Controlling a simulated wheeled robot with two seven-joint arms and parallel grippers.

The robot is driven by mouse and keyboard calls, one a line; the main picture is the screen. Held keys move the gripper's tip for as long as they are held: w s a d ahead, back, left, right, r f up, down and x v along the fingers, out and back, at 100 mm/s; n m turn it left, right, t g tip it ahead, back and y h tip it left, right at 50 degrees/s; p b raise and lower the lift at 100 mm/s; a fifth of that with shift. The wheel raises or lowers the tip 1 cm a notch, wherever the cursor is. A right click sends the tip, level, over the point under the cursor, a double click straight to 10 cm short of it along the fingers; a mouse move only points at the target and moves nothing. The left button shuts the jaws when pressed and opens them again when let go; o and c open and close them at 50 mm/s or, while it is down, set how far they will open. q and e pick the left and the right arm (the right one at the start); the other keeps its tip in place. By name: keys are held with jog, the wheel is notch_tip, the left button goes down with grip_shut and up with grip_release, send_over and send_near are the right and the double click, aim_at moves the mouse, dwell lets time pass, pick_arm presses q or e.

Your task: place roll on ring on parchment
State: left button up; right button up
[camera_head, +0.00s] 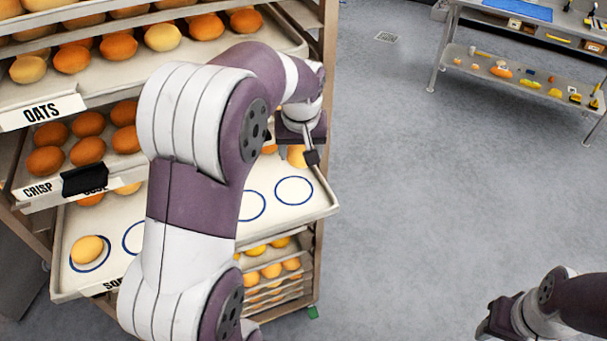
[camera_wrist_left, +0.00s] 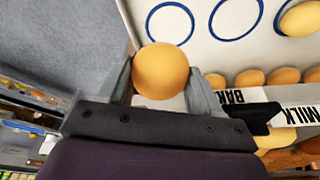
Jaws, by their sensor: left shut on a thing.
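My left gripper (camera_head: 297,152) is shut on a pale golden roll (camera_wrist_left: 160,71); in the left wrist view the roll sits between the two grey fingers. The held roll also shows partly in the head view (camera_head: 297,158). It is over the right back part of a pulled-out tray lined with white parchment (camera_head: 322,204) printed with blue rings. An empty ring (camera_head: 293,190) lies just in front of it, and another (camera_head: 250,206) is partly behind my arm. One roll (camera_head: 87,249) sits on the leftmost ring. My right gripper (camera_head: 493,320) is at the lower right, its jaws unclear.
A black clip (camera_head: 85,180) is on the CRISP tray's front. A metal workbench (camera_head: 520,70) with small items stands at the far right. Floor between is clear.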

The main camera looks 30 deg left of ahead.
pick_arm(q)
jog(key=p, duration=0.2)
send_near(294, 189)
jog(key=shift+s+d+f, duration=0.15)
jog(key=shift+s+d, duration=0.35)
jog(key=shift+d, duration=0.1)
jog(key=shift+s+d+f, duration=0.2)
jog(key=shift+s+d, duration=0.35)
jog(key=shift+d, duration=0.1)
jog(key=x, duration=0.4)
jog(key=shift+s+d, duration=0.15)
jog(key=shift+s, duration=0.05)
jog(key=w+a+p, duration=0.2)
jog(key=a+p, duration=0.1)
jog(key=shift+w+r, duration=0.15)
jog(key=shift+w, duration=0.25)
jog(key=shift+s+f+p, duration=0.1)
jog(key=shift+f+p, duration=0.35)
jog(key=shift+f, duration=0.45)
jog(key=shift+f+b, duration=0.2)
jog(key=shift+b, duration=0.2)
jog(key=o, duration=0.9)
jog(key=shift+d+r, duration=0.1)
jog(key=shift+c, duration=0.2)
jog(key=shift+o, duration=0.9)
pick_arm(e)
jog(key=r, duration=0.4)
jog(key=s+r, duration=0.1)
jog(key=shift+r, duration=0.4)
